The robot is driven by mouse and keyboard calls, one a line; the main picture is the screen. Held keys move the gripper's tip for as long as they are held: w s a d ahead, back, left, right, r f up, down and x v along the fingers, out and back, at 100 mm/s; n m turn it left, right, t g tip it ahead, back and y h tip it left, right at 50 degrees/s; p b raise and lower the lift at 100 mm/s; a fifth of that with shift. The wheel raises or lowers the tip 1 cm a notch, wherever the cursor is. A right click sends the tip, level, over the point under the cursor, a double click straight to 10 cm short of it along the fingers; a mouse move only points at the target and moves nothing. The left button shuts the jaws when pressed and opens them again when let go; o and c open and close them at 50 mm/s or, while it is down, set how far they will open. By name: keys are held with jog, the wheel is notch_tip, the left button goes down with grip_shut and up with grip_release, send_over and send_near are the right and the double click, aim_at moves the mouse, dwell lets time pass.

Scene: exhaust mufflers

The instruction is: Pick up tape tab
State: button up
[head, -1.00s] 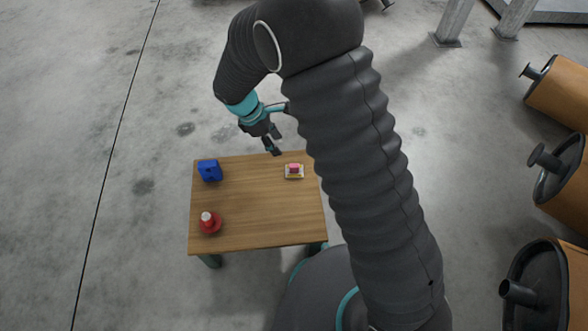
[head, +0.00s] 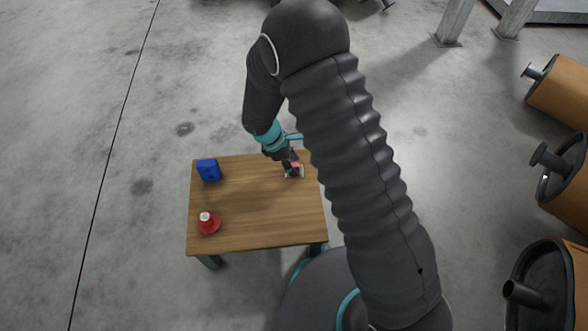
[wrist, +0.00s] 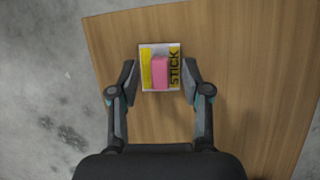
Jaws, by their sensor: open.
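The tape tab looks like a pink block (wrist: 160,72) on a small white and yellow square with the word STICK (wrist: 174,68). It lies on the wooden table near the far right corner. In the head view the pink piece (head: 295,165) is partly hidden by my gripper (head: 292,171). In the wrist view my gripper (wrist: 160,82) is open, with one finger on each side of the square and the pink block between them. The fingers look apart from the pink block. Their height above the table is hard to tell.
The wooden table (head: 255,210) also bears a blue object (head: 208,170) at its far left and a red object with a white top (head: 208,222) at its near left. The table's middle is clear.

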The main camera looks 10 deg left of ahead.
jog(key=shift+d+f, duration=0.25)
jog(key=shift+f, duration=0.4)
jog(key=shift+c, duration=0.3)
jog(key=c, duration=0.8)
jog(key=shift+r, duration=0.15)
jog(key=shift+r, duration=0.55)
notch_tip(320, 180, up, 3)
jog(key=shift+w+f+p, duration=0.1)
jog(key=shift+p, duration=0.25)
jog(key=s+d+r, duration=0.1)
jog(key=d+r, duration=0.1)
jog(key=d, duration=0.1)
jog(key=d+r, duration=0.2)
jog(key=d, duration=0.2)
jog(key=s+d+r, duration=0.1)
jog(key=d+r, duration=0.2)
jog(key=d, duration=0.1)
jog(key=shift+s+d+p, duration=0.15)
jog(key=shift+s+p, duration=0.2)
